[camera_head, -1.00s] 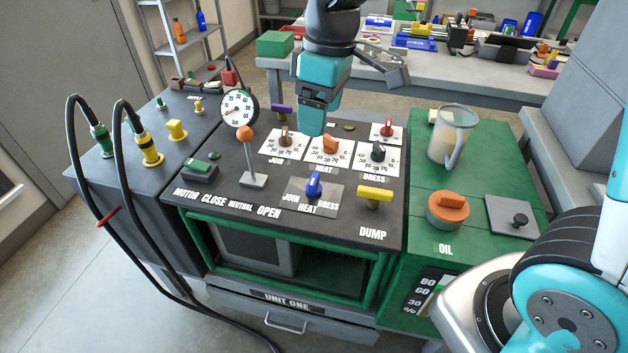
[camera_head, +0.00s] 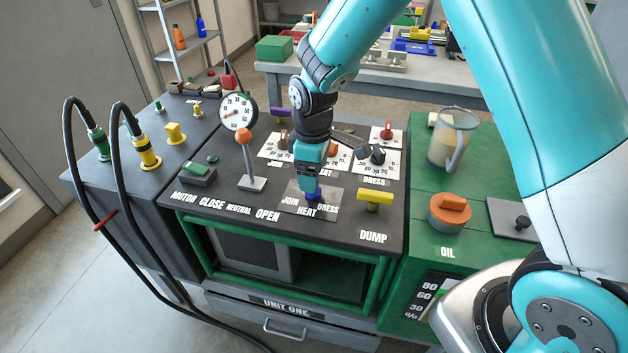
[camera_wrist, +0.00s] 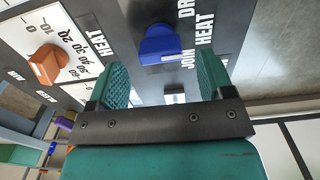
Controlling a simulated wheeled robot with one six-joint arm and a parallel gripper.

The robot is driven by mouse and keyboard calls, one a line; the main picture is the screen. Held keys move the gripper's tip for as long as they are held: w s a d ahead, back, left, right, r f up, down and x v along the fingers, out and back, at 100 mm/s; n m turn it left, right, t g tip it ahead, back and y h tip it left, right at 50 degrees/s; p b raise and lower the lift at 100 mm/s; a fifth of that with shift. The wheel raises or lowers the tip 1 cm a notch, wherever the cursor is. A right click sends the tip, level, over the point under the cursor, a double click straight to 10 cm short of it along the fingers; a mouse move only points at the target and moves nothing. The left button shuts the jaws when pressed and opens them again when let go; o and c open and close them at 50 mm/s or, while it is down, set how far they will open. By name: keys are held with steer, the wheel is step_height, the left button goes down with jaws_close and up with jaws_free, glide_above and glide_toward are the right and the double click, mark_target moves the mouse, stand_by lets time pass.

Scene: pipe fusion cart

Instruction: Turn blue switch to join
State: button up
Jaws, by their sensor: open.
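The blue switch (camera_head: 312,196) sits on a grey plate marked JOIN, HEAT and DRESS on the cart's dark top panel. In the head view my gripper (camera_head: 309,183) is right above it, pointing down, and hides most of it. In the wrist view the blue switch (camera_wrist: 160,45) lies just beyond the fingertips, about midway between them sideways. My gripper (camera_wrist: 163,75) is open there, with nothing between its green fingers. I cannot tell which label the switch points to.
A lever with an orange ball (camera_head: 243,136) stands left of my gripper, and a yellow DUMP handle (camera_head: 375,197) stands to the right. Behind are dial plates with an orange knob (camera_wrist: 46,62) and a black knob (camera_head: 377,154). A round gauge (camera_head: 238,111) stands at the back left.

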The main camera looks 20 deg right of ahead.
steer(key=shift+f, duration=1.65)
steer(key=c, duration=0.9)
steer(key=shift+m, duration=0.3)
steer(key=m+p, duration=0.1)
steer(key=m, duration=0.3)
steer(key=shift+m+p, duration=0.6)
steer(key=shift+m, duration=2.1)
